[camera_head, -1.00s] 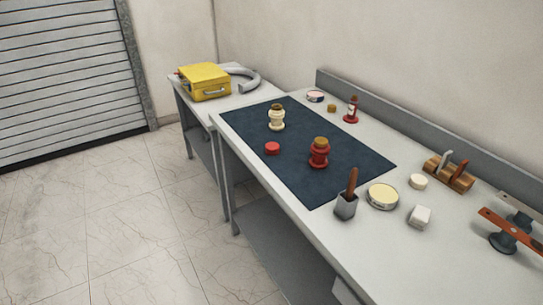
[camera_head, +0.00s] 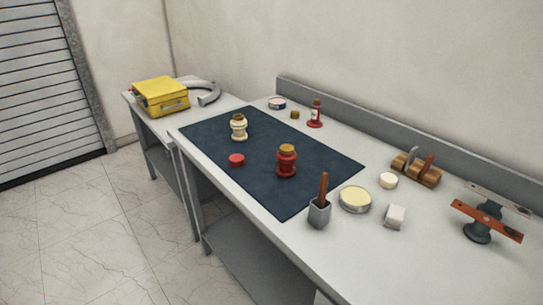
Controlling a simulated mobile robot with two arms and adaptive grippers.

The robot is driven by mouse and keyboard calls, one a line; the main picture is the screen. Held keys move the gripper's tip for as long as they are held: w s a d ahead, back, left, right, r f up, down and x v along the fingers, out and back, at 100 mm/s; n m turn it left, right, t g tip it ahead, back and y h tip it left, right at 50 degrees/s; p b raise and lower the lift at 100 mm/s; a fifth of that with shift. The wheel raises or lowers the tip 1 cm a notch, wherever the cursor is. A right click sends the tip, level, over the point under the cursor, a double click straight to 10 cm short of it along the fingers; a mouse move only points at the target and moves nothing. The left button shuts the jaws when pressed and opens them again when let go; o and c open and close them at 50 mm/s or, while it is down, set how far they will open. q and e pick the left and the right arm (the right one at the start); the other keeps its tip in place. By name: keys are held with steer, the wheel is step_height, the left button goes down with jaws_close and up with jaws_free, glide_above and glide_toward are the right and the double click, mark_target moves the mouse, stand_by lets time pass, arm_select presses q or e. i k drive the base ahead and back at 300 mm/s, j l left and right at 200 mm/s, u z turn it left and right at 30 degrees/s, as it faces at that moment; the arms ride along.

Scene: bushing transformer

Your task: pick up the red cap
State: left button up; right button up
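The red cap (camera_head: 237,160) is a small, low round piece. It lies on the dark blue mat (camera_head: 275,193) near the mat's front left edge. A red bushing with a tan top (camera_head: 286,162) stands upright to its right, and a cream bushing (camera_head: 239,127) stands upright just behind it. Both are apart from the cap. Neither of my grippers shows in the head view.
The grey workbench (camera_head: 440,255) also holds a holder with a brown-handled tool (camera_head: 320,212), a round tin (camera_head: 355,199), a white block (camera_head: 395,217), a wooden rack (camera_head: 416,170) and a red bottle (camera_head: 315,115). A yellow case (camera_head: 160,96) sits on the side table. Floor in front is clear.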

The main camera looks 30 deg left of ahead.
mark_target(236, 161)
steer(key=i+j+z, duration=0.25)
steer(key=j, duration=0.3)
steer(key=j+z, duration=0.3)
steer(key=j, duration=0.2)
steer(key=j+z, duration=0.25)
steer(key=j, duration=1)
steer(key=i+j, duration=0.1)
steer(key=j, duration=0.55)
